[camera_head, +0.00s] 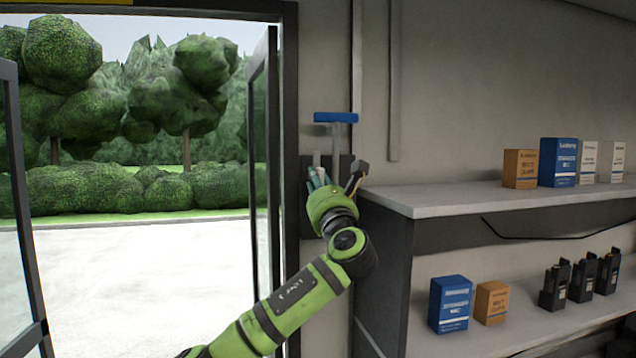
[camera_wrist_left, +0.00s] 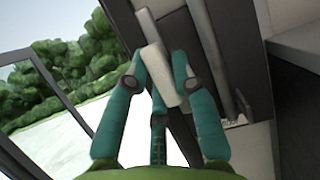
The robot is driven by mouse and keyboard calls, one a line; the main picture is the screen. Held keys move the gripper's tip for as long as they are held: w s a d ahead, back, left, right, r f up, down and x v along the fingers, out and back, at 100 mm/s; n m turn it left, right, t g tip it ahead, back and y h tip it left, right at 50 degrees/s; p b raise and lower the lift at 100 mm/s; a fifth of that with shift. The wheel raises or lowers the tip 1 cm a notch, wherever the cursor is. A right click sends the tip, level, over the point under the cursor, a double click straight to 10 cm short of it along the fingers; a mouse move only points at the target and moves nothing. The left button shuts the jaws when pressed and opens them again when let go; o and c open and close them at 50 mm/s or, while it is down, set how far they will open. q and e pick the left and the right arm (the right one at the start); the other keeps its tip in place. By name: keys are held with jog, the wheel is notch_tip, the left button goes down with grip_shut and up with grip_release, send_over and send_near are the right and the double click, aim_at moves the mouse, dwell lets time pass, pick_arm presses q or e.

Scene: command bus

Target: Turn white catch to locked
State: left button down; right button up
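The white catch (camera_wrist_left: 162,76) is a pale, slim bar in front of a dark plate, slightly tilted in the left wrist view. In the head view, its pale upper end (camera_head: 316,159) shows just above my left gripper (camera_head: 318,180). In the left wrist view, the teal fingers of my left gripper (camera_wrist_left: 160,62) stand on both sides of the catch and appear to touch its edges. The third finger is below it. In the head view, the hand hides the lower part of the catch. My right gripper is not in view. No locked marking is readable.
A blue-topped handle (camera_head: 335,117) sits on the wall above the catch. An open glass door (camera_head: 262,150) is close on the left. A shelf (camera_head: 450,199) with several boxes stands to the right, its near corner close to my wrist.

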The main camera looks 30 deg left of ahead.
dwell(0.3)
pick_arm(q)
jog(key=shift+d+f+n+g+y+b, duration=0.1)
jog(key=shift+n+g+y+b, duration=0.45)
jog(key=shift+n, duration=0.6)
jog(key=shift+f+n+g+y+b, duration=0.15)
jog(key=shift+n+g+b, duration=0.2)
jog(key=shift+n+b, duration=0.6)
jog(key=n+g, duration=0.1)
jog(key=n, duration=0.2)
jog(key=n+g, duration=0.2)
jog(key=n, duration=0.1)
jog(key=shift+w+r+n+y+b, duration=0.1)
jog(key=shift+n+y+b, duration=0.2)
jog(key=shift+y, duration=0.1)
jog(key=shift+n+g, duration=0.5)
jog(key=shift+n, duration=0.7)
jog(key=n, duration=0.1)
jog(key=n+g+p, duration=0.1)
jog(key=n, duration=0.1)
jog(key=shift+w+d+r+h, duration=0.1)
jog(key=shift+r+h, duration=0.05)
jog(key=shift+h, duration=0.15)
jog(key=n+g+p, duration=0.1)
jog(key=n, duration=0.2)
jog(key=shift+n+h+p, duration=0.4)
jog(key=shift+w+n+g+h+p, duration=0.1)
jog(key=shift+n+g+h+p, duration=0.35)
jog(key=shift+n, duration=0.85)
